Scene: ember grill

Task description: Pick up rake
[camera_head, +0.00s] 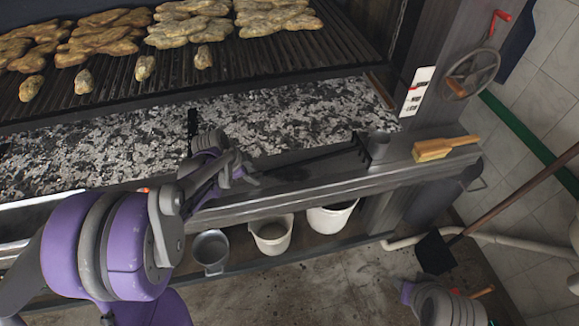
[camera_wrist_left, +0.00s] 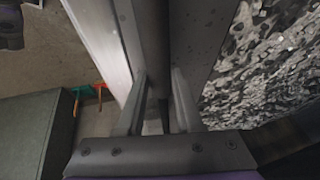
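The rake lies on the metal ledge along the grill's front. My left gripper (camera_head: 250,178) is low over the ledge at the handle's left end. In the left wrist view, the fingers (camera_wrist_left: 158,100) stand apart on both sides of a dark narrow strip, probably the handle; I see no clear contact. Part of my right arm shows at the lower right of the head view, without its gripper.
Ash bed (camera_head: 290,118) and grate with meat (camera_head: 190,30) lie behind the ledge. Buckets (camera_head: 271,235) sit below. A long-handled shovel (camera_head: 436,252) leans at the right.

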